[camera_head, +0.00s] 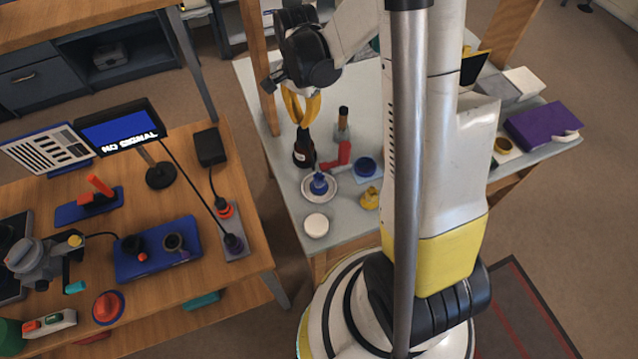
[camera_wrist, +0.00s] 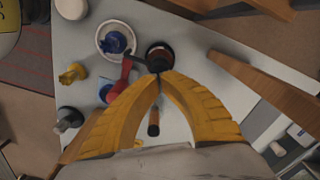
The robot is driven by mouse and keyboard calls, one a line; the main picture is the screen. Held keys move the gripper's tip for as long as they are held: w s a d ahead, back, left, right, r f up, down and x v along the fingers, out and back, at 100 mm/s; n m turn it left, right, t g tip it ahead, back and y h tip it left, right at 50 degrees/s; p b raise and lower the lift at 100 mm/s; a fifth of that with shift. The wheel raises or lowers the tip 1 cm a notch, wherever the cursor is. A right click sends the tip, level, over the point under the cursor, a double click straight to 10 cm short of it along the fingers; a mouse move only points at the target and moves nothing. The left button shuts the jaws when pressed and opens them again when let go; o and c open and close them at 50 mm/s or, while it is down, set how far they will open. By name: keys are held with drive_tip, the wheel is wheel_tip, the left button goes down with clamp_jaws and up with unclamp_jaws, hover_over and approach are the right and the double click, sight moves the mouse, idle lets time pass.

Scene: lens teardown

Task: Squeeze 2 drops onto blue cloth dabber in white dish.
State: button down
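A dark bottle (camera_head: 304,152) with a reddish band is upright just behind the white dish; it also shows in the wrist view (camera_wrist: 158,51). My gripper (camera_head: 302,122) points down over it, its yellow fingers closed in on the narrow top of the bottle. In the wrist view the fingertips (camera_wrist: 160,75) nearly meet there. I cannot tell whether the bottle's base touches the table. The white dish (camera_head: 306,193) lies on the table with the blue dabber (camera_head: 320,184) in it. The wrist view shows the dish (camera_wrist: 101,33) and dabber (camera_wrist: 115,43) left of the bottle.
A red tool (camera_head: 343,153) lies close right of the bottle and dish. A brown-handled item (camera_head: 343,118), a blue tray with a dark ring (camera_head: 365,167), a yellow piece (camera_head: 369,199) and a white round lid (camera_head: 316,225) stand around. A wooden post (camera_head: 259,70) rises at the left.

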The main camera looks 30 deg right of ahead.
sight(303, 129)
drive_tip(key=shift+f+b, duration=1.5)
drive_tip(key=shift+f, duration=0.35)
drive_tip(key=shift+r, duration=0.1)
drive_tip(key=shift+r+p, duration=1.6)
drive_tip(key=shift+r, duration=0.5)
wheel_tip(303, 129, up, 6)
drive_tip(key=p, duration=0.4)
